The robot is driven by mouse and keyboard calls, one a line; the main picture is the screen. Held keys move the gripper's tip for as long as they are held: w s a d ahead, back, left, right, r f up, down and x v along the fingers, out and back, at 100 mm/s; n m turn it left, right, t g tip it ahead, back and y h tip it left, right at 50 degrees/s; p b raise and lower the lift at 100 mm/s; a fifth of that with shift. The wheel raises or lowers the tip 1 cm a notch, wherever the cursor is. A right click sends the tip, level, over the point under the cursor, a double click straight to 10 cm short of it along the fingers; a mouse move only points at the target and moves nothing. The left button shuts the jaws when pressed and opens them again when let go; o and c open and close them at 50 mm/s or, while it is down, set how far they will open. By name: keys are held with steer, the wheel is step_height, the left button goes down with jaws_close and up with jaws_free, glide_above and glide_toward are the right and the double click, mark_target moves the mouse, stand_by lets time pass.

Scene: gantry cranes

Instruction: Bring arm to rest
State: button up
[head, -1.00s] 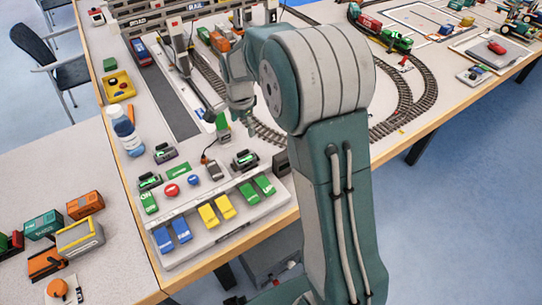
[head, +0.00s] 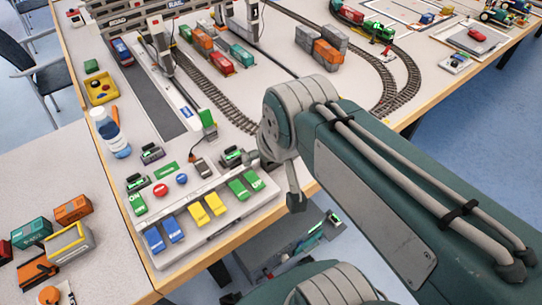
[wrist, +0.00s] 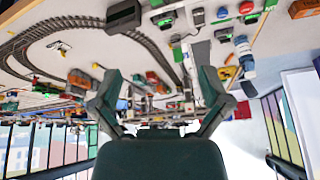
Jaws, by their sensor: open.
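My gripper (head: 276,183) is at the front edge of the table in the head view, beside the right end of the control panel (head: 202,238). One finger points down past the edge. My upper arm fills the lower right and hides part of the gripper. In the wrist view my gripper (wrist: 157,82) shows two spread fingers with nothing held between them. That view is upside down, with the table across the top.
The panel carries blue (head: 173,229), yellow and green levers. Curved track (head: 395,90) and stacked containers (head: 320,45) lie beyond my arm. Floor is open at the right.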

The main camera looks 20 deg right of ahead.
steer(key=shift+s+f+n, duration=0.25)
steer(key=shift+s+n, duration=0.35)
steer(key=shift+s, duration=0.5)
